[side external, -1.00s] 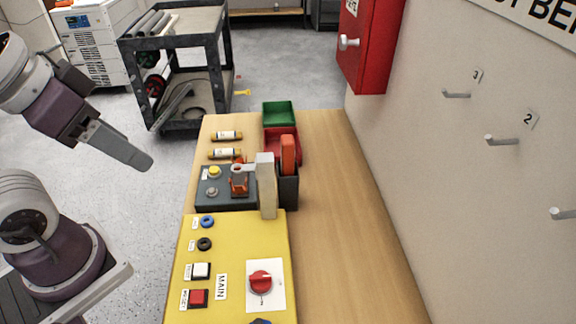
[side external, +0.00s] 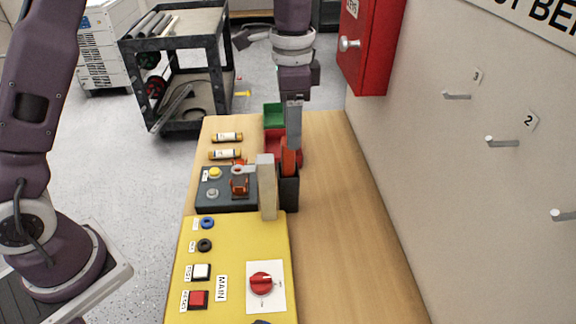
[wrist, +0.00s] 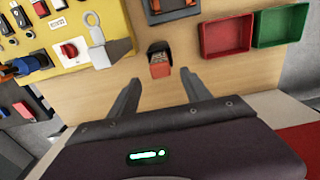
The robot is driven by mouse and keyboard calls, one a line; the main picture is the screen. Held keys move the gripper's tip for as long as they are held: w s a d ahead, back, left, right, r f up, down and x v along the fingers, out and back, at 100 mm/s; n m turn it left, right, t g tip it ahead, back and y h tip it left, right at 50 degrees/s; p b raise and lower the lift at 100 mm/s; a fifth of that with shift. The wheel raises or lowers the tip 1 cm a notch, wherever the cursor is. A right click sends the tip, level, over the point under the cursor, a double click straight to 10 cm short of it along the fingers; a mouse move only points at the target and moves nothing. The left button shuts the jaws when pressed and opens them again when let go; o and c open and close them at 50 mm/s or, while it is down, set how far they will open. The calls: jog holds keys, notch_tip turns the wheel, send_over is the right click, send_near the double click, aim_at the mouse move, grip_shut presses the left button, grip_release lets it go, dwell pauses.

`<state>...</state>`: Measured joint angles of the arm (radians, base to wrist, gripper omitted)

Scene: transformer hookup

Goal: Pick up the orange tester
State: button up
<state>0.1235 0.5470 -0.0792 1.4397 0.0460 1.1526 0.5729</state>
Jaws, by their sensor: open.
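The orange tester (side external: 288,163) stands upright in a dark open-topped holder (side external: 288,193), behind the beige post, in the side view. In the wrist view the tester (wrist: 160,70) shows from above in the holder, just beyond my fingertips. My gripper (side external: 294,147) points down above the tester, its fingers close to the tester's top; they partly overlap in the side view. In the wrist view my gripper (wrist: 160,80) is open and empty, with one finger either side of the tester's line. I cannot tell the exact height gap.
A beige post (side external: 267,187) with a ring stands close beside the holder. A red tray (wrist: 227,36) and a green tray (wrist: 280,25) are nearby. The yellow panel (side external: 235,255) and the dark box (side external: 213,200) are on the bench. The bench's wall side is clear.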

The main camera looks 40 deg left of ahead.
aim_at(288, 153)
jog(key=f, duration=0.7)
jog(key=shift+s+a+f, duration=0.15)
jog(key=shift+a+f, duration=0.05)
jog(key=shift+a, duration=0.1)
grip_shut()
